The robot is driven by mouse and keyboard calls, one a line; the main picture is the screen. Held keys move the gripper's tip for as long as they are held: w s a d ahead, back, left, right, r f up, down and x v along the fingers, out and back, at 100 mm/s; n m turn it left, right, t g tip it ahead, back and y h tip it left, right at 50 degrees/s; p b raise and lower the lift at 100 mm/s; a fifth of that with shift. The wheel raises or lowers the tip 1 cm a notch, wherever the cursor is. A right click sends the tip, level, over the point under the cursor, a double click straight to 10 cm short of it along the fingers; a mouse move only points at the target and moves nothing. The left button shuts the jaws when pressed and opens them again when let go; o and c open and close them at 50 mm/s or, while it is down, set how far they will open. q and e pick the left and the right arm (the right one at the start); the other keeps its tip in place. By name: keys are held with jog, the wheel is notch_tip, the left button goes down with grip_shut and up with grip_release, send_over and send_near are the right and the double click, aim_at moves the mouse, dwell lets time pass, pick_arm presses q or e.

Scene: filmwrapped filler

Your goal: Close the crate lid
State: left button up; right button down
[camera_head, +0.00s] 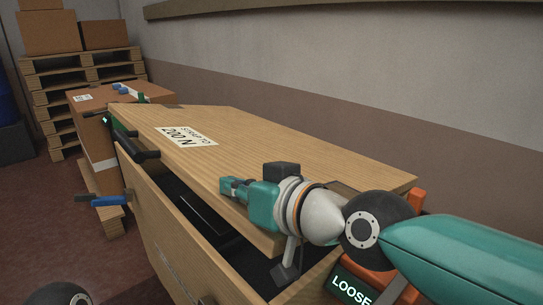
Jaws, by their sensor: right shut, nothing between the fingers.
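The wooden crate (165,235) stands in front of me with its long side wall facing the lower left. Its wooden lid (290,150) bears a white label (189,136) reading "STRAP TO 200 N". The lid lies over the far part of the opening. A dark gap shows between the lid's near edge and the near wall, so the crate is not covered there. My right gripper (229,186) is shut and empty, at the lid's near edge above the gap. I cannot tell whether it touches the lid. My left gripper is out of view.
An orange device (409,293) with a "LOOSE" display (352,287) is at the crate's near right end. A black handle-like part (140,148) sits at the far left rim. A cardboard box (88,121), pallets (72,75) and the wall (300,90) stand behind.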

aim_at(230, 221)
jog(key=shift+n+h, duration=0.3)
jog(key=f, duration=0.3)
jog(key=s+f, duration=0.1)
jog(key=shift+a+f, duration=0.3)
jog(key=shift+a, duration=0.1)
jog(key=shift+s+a+f, duration=0.15)
jog(key=shift+f, duration=0.3)
